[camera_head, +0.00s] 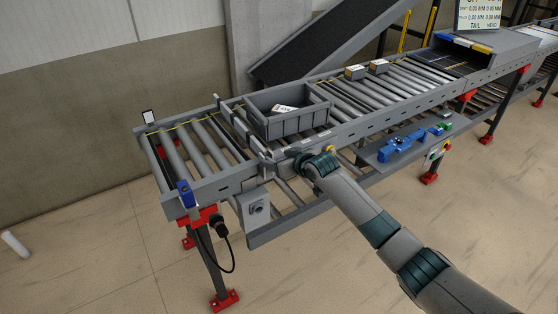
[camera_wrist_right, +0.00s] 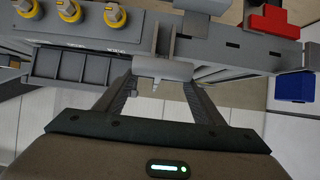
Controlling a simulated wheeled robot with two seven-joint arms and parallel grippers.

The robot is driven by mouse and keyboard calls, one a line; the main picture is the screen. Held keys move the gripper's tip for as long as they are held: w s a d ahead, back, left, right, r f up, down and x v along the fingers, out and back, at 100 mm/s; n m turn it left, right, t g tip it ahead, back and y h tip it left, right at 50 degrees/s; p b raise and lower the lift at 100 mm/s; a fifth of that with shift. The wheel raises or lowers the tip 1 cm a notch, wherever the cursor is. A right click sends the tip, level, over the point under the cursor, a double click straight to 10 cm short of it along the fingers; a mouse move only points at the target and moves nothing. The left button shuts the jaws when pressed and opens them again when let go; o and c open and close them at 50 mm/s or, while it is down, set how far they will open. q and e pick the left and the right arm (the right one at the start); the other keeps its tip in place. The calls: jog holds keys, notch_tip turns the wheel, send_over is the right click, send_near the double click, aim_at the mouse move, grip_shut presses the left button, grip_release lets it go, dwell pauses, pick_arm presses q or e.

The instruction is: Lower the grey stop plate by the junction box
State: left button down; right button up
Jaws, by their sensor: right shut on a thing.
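The grey stop plate (camera_head: 240,128) stands up across the rollers, just left of the grey crate (camera_head: 291,122). The grey junction box (camera_head: 255,209) hangs below the near rail, under the plate's near end. My right gripper (camera_head: 276,160) is at the near rail by that end, above and right of the junction box. In the right wrist view my gripper (camera_wrist_right: 156,88) has its fingers on either side of a light grey rounded piece (camera_wrist_right: 162,68) and is shut on it. Its link to the plate is hard to make out. My left gripper is out of view.
A grey panel with yellow-ringed knobs (camera_wrist_right: 68,10) lies close beside my right gripper in the wrist view. The crate holds a labelled item (camera_head: 284,108). Two small boxes (camera_head: 366,70) sit farther along the rollers. A blue device (camera_head: 186,193) is at the conveyor's near-left corner.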

jog(key=shift+w+a+r, duration=0.1)
jog(key=shift+w+r, duration=0.05)
jog(key=shift+r, duration=0.25)
jog(key=o, duration=1.5)
jog(key=shift+f, duration=0.1)
jog(key=shift+a+f, duration=0.1)
jog(key=shift+f, duration=0.15)
jog(key=shift+v, duration=0.8)
jog(key=b+v, duration=0.4)
jog(key=v, duration=1.1)
jog(key=shift+s+d+r, duration=0.2)
jog(key=shift+s+d, duration=0.05)
